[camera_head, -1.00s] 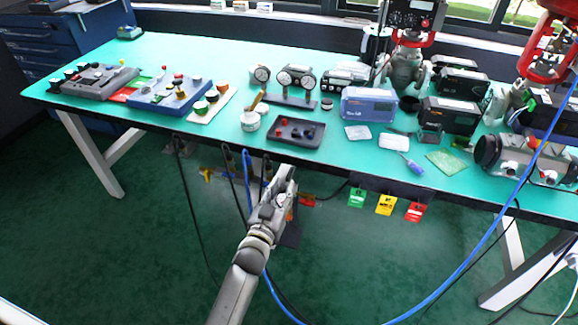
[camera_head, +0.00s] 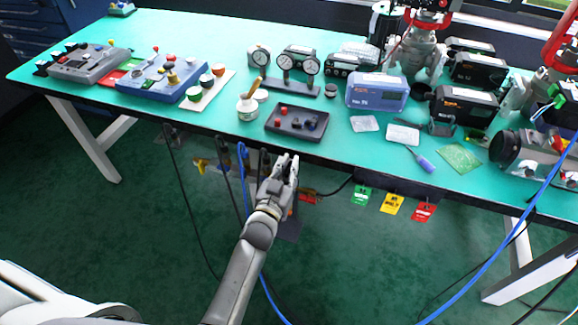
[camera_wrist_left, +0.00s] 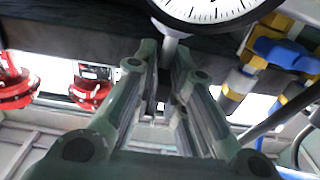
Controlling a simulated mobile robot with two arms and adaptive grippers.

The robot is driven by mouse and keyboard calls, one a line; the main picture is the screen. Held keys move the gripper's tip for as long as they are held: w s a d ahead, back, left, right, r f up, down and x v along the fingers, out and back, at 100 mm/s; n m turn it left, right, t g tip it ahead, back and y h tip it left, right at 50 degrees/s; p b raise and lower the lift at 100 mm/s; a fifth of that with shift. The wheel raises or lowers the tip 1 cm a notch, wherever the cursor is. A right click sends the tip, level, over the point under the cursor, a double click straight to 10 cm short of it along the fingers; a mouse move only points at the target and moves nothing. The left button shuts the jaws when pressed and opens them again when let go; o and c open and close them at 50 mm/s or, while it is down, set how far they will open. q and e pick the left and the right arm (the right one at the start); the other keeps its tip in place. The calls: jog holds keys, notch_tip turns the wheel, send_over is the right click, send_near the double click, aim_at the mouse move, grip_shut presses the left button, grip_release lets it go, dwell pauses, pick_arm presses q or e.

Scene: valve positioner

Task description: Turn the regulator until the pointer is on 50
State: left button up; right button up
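My left gripper (camera_head: 286,160) hangs in front of the table's front edge, below the dark tray, in the head view. In the left wrist view its two fingers (camera_wrist_left: 165,72) are apart, with no object clearly held between them. A white round dial (camera_wrist_left: 208,8) with black marks and a dark rim is cut off by the top of that view. A light stem below the dial appears between the fingertips; contact cannot be told. The pointer reading cannot be made out. The regulator cannot be clearly identified. My right gripper is not in view.
The teal table (camera_head: 200,45) carries small gauges (camera_head: 311,66), a dark tray (camera_head: 297,122), a blue meter (camera_head: 376,92) and a blue control box (camera_head: 163,80). Coloured tags (camera_head: 392,204) and cables hang at its front. Yellow-blue fittings (camera_wrist_left: 262,62) stand right of the fingers in the wrist view.

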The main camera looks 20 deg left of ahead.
pick_arm(q)
grip_shut()
jog(key=shift+a+r+m+h+p, duration=0.1)
jog(key=shift+r+m+h+p, duration=0.1)
jog(key=shift+m+h+p, duration=0.5)
jog(key=m+h+p, duration=0.1)
jog(key=h+p, duration=0.1)
jog(key=shift+g+h, duration=0.3)
jog(key=shift+f+m+g+h+p, duration=0.15)
jog(key=shift+m+g+h+p, duration=0.2)
jog(key=shift+m+h, duration=0.75)
jog(key=shift+m+g+h, duration=0.6)
jog(key=shift+g+h, duration=0.05)
jog(key=shift+h, duration=0.55)
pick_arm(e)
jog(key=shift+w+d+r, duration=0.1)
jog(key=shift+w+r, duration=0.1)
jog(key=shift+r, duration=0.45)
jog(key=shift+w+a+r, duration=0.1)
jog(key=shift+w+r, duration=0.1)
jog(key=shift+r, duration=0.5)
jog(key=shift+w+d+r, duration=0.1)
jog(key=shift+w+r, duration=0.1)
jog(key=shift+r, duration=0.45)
